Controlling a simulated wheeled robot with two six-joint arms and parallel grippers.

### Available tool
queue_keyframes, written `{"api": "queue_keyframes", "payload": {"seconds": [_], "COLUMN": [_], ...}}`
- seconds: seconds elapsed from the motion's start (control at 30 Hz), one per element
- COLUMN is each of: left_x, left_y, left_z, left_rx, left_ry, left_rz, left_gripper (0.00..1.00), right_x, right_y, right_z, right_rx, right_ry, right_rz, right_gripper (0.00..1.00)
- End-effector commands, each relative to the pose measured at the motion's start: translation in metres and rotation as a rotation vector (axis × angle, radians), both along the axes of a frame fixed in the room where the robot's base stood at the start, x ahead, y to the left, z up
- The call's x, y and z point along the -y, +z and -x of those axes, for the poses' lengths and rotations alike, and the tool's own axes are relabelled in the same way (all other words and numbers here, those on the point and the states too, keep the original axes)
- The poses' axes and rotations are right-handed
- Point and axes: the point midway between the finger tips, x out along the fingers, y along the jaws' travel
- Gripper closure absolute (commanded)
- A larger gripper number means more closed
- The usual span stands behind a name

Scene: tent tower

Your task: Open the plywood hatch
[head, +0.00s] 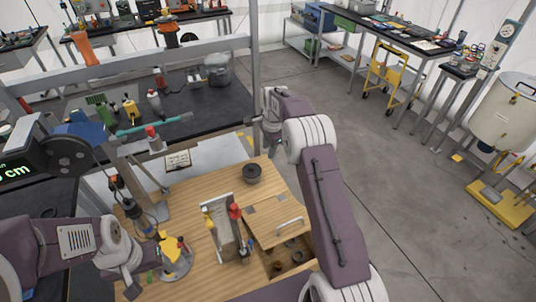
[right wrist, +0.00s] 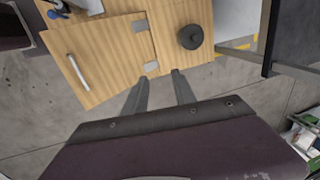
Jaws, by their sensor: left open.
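The plywood hatch (head: 266,222) is a pale wooden panel with a silver handle (head: 290,226) and two grey hinges along its far side. Beyond its near edge, a compartment (head: 274,262) with dark round items shows, so the hatch looks partly raised; how far I cannot tell. In the right wrist view the hatch (right wrist: 105,60) is at the upper left, its handle (right wrist: 77,73) untouched. My right gripper (right wrist: 159,76) is open and empty, near the hinge side. My left gripper (head: 132,286) is open at lower left, away from the hatch; its fingertips are hard to make out.
A dark round knob-like weight (head: 252,173) stands on the wooden top beyond the hatch. A metal bracket with red and yellow-topped tools (head: 225,222) stands left of the hatch. A metal frame (head: 170,57) crosses behind.

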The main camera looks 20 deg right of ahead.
Motion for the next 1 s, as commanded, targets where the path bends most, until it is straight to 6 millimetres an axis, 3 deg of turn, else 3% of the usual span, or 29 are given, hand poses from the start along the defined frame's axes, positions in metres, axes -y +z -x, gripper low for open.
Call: {"api": "queue_keyframes", "payload": {"seconds": [0.43, 0.53, 0.6, 0.7, 0.8, 0.87, 1.0], "left_x": [0.0, 0.0, 0.0, 0.0, 0.0, 0.0, 0.0], "left_y": [0.0, 0.0, 0.001, 0.0, 0.0, 0.0, 0.0], "left_z": [0.0, 0.0, 0.0, 0.0, 0.0, 0.0, 0.0], "left_rx": [0.0, 0.0, 0.0, 0.0, 0.0, 0.0, 0.0], "left_ry": [0.0, 0.0, 0.0, 0.0, 0.0, 0.0, 0.0], "left_rz": [0.0, 0.0, 0.0, 0.0, 0.0, 0.0, 0.0], "left_gripper": [0.32, 0.32, 0.32, 0.32, 0.32, 0.32, 0.32], "right_x": [-0.003, -0.009, -0.018, -0.035, -0.049, -0.056, -0.068], "right_y": [0.002, 0.028, 0.06, 0.09, 0.102, 0.104, 0.092], "right_z": [-0.001, -0.009, -0.009, 0.02, 0.057, 0.082, 0.153], "right_rx": [0.004, 0.051, 0.093, 0.089, 0.075, 0.065, 0.033], "right_ry": [0.006, 0.018, 0.034, 0.063, 0.137, 0.21, 0.451], "right_rz": [0.001, 0.007, 0.01, 0.01, 0.022, 0.036, 0.079], "right_gripper": [0.68, 0.68, 0.68, 0.68, 0.68, 0.68, 0.68]}}
